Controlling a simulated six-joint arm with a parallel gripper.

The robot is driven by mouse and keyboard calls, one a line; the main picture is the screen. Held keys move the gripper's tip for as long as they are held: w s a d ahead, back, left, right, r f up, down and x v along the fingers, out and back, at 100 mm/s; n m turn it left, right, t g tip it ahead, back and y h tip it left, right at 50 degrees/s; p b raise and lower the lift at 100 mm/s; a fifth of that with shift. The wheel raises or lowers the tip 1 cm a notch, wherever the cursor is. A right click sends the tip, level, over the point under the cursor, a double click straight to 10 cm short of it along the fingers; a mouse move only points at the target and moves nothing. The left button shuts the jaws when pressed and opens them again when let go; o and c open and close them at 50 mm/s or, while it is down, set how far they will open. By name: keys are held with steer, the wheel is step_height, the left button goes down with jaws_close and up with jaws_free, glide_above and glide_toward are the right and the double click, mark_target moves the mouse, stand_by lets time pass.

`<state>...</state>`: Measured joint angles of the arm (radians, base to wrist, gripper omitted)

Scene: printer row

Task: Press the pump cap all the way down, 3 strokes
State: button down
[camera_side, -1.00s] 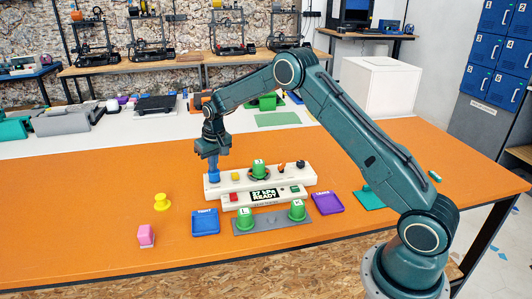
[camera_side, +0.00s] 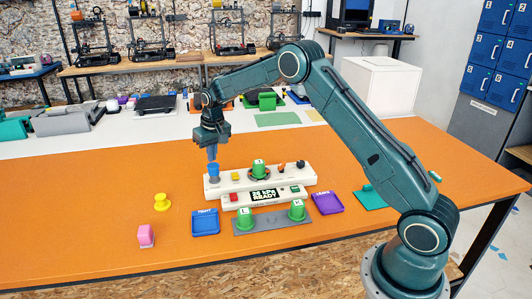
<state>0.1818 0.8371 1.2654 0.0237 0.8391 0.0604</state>
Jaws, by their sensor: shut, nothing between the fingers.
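The blue pump cap (camera_side: 214,169) stands at the left end of the white console (camera_side: 285,178). It is raised, with a grey part showing under it. My gripper (camera_side: 212,158) points down right above the cap, shut and empty. I cannot tell whether the fingertips touch the cap top. The console's display (camera_side: 264,194) shows a kPa reading and READY; its digits are small.
Green knobs (camera_side: 297,209) stand on a grey plate in front of the console. A blue tray (camera_side: 205,222) and a purple tray (camera_side: 327,202) flank the plate. A yellow piece (camera_side: 162,201) and a pink block (camera_side: 146,235) sit at left. Orange table between them is clear.

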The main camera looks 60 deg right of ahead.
stand_by(0.6)
steer(key=v, duration=0.3)
steer(key=w+v, duration=0.1)
steer(key=v, duration=0.2)
steer(key=shift+w+d, duration=0.1)
steer(key=shift+d, duration=0.05)
stand_by(0.3)
steer(key=shift+r, duration=0.1)
steer(key=s+a+r+n+t, duration=0.1)
steer(key=s+a+r, duration=0.3)
steer(key=s+r, duration=0.45)
steer(key=s+a+r+t, duration=0.1)
steer(key=s+a+r, duration=0.2)
steer(key=s+r, duration=0.6)
steer(key=s+a+f+n, duration=0.1)
steer(key=s+a+f, duration=0.1)
steer(key=s, duration=1)
steer(key=s+a+f+n+t, duration=0.1)
steer(key=s+a+f, duration=0.1)
steer(key=s, duration=1.1)
steer(key=shift+a+f+y, duration=0.3)
